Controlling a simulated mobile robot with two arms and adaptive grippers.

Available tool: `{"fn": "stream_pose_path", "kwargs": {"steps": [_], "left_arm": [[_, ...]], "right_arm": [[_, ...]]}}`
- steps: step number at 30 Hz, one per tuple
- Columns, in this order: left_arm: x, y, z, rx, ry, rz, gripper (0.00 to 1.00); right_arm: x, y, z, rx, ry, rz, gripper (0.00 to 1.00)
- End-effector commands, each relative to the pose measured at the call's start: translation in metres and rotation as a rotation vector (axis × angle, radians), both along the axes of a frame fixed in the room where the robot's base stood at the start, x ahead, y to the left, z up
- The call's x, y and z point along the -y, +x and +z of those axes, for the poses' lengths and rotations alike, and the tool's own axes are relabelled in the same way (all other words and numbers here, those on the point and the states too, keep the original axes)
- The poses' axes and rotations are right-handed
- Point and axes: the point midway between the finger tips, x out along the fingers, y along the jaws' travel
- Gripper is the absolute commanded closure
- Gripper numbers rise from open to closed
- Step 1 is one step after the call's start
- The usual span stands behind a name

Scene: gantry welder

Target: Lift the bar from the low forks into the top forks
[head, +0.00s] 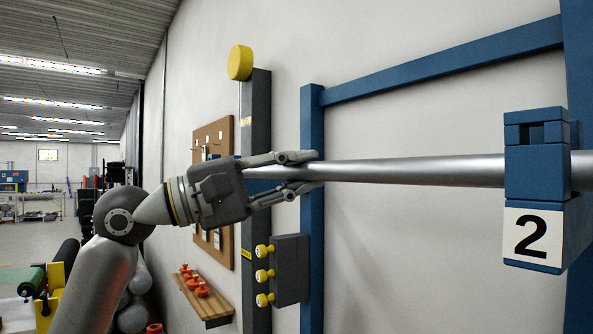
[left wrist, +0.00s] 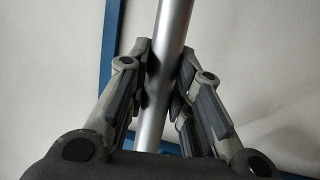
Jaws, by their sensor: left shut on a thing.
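The bar (head: 420,171) is a long grey metal tube running nearly level across the head view. My left gripper (head: 305,172) is shut around it near its left end, with a finger above and a finger below. In the left wrist view the bar (left wrist: 165,70) passes between the two fingers (left wrist: 163,85). At right, a blue fork (head: 537,185) with a white "2" plate (head: 532,236) hides a stretch of the bar, which reappears beyond it. Whether the bar rests in this fork cannot be told. My right gripper is not in view.
A blue frame with an upright (head: 312,240) and a sloping rail (head: 440,66) stands by the white wall. Behind my gripper are a grey post (head: 257,110) with a yellow cap (head: 240,62), a box with yellow knobs (head: 290,268) and a wooden shelf (head: 205,302).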

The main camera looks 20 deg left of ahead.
Motion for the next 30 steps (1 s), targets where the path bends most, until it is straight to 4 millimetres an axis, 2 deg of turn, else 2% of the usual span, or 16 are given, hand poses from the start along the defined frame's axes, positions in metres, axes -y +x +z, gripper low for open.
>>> {"fn": "stream_pose_path", "kwargs": {"steps": [15, 16, 21, 30], "left_arm": [[-0.0005, -0.0006, -0.0015, 0.003, -0.003, 0.000, 1.00], [-0.0005, -0.0007, -0.0008, 0.003, -0.003, 0.000, 0.75], [-0.0004, -0.0004, -0.0012, 0.003, -0.002, 0.000, 0.54], [0.0000, 0.0005, -0.0040, -0.003, 0.003, 0.000, 0.54]], "right_arm": [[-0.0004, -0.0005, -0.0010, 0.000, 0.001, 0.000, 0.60], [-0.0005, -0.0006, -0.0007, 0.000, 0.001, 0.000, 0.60], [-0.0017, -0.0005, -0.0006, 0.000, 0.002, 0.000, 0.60], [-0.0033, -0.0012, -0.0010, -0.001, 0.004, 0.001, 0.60]]}}
